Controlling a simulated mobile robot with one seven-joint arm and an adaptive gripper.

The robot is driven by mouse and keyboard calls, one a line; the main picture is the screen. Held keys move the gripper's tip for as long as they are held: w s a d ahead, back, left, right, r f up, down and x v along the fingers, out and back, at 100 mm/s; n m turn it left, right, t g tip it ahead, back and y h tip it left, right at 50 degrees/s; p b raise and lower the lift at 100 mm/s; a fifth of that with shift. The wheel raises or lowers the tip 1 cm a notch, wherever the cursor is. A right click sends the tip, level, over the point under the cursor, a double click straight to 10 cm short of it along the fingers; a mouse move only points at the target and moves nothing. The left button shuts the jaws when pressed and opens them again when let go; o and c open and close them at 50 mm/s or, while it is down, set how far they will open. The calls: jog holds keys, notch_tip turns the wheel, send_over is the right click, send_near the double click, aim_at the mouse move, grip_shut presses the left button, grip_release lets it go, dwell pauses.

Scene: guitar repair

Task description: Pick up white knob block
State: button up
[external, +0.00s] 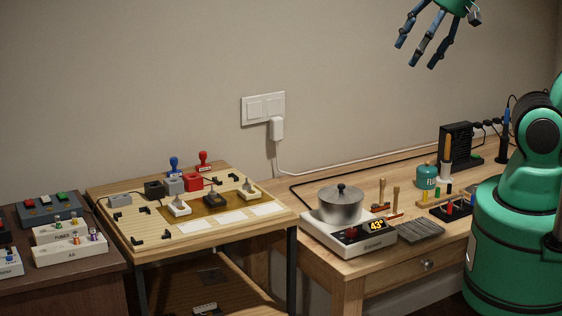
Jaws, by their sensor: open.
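Two white blocks with dark knobs sit on the light wooden table: one white knob block (179,210) at the left of the brown mat (206,228), and another white knob block (250,192) at its right. I cannot tell which one the task means. Each appears upright. A further small dark-knobbed piece (214,198) stands between them, too small to make out. My gripper (420,48) is high at the top right, in front of the wall. Its fingers are spread, pointing down, and empty, far from the blocks.
Grey (174,184), black (154,190) and red (193,181) blocks stand close behind the white ones, with blue (174,165) and red (203,160) stamps farther back. White cards (226,219) lie in front.

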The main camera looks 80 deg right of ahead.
jog(key=w+r+n+g+p, duration=0.15)
jog(key=w+r, duration=0.25)
jog(key=w, duration=1)
jog(key=n+g+p, duration=0.4)
jog(key=n+p, duration=0.4)
send_over(181, 202)
notch_tip(181, 202, down, 30)
jog(key=f, duration=0.1)
jog(key=shift+r+m, duration=0.25)
jog(key=shift+f, duration=0.1)
jog(key=shift+f, duration=4.2)
jog(key=shift+f, duration=0.1)
